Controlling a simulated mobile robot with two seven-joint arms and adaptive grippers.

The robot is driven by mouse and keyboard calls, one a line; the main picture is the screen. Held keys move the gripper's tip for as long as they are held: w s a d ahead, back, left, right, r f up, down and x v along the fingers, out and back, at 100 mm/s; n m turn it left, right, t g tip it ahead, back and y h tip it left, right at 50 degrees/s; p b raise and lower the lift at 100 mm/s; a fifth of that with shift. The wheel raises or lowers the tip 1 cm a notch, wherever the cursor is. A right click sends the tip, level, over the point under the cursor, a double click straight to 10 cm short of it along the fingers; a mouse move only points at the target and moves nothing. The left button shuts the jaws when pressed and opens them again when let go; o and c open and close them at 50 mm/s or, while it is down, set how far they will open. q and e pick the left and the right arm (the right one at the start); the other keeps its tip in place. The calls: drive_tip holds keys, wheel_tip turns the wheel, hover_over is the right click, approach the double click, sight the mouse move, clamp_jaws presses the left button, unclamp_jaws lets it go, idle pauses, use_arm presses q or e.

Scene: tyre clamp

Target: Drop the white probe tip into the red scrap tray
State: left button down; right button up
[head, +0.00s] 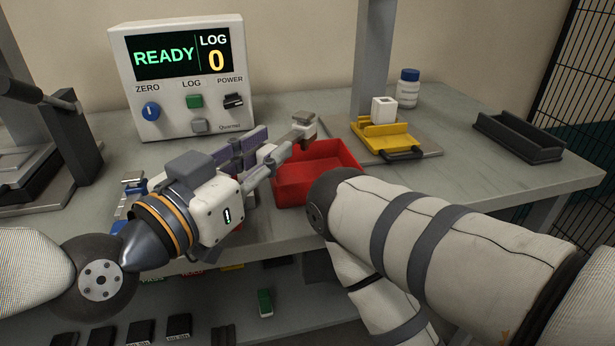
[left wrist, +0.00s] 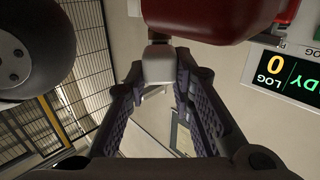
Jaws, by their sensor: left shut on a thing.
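My left gripper (head: 288,140) reaches in from the left over the table, with its fingers toward the red scrap tray (head: 345,152). In the left wrist view, a small white block, which looks like the probe tip (left wrist: 159,66), sits between the fingertips of the left gripper (left wrist: 160,78). The fingers are shut on it. The red tray (left wrist: 220,18) shows beyond the fingertips at the top. In the head view, the fingers partly hide the tray and make the held piece hard to make out. My right arm crosses the lower right; its gripper is out of view.
A meter box (head: 180,120) reading READY and LOG 0 stands at the back left. A yellow fixture (head: 384,140) with a white square piece (head: 384,109) is right of the tray. Behind it stands a white bottle (head: 406,90). A black tray (head: 518,138) lies far right.

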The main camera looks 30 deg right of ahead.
use_arm(q)
drive_tip(key=shift+r, duration=0.15)
drive_tip(key=c, duration=1.3)
unclamp_jaws()
drive_tip(key=v, duration=1.2)
drive_tip(key=shift+s, duration=0.1)
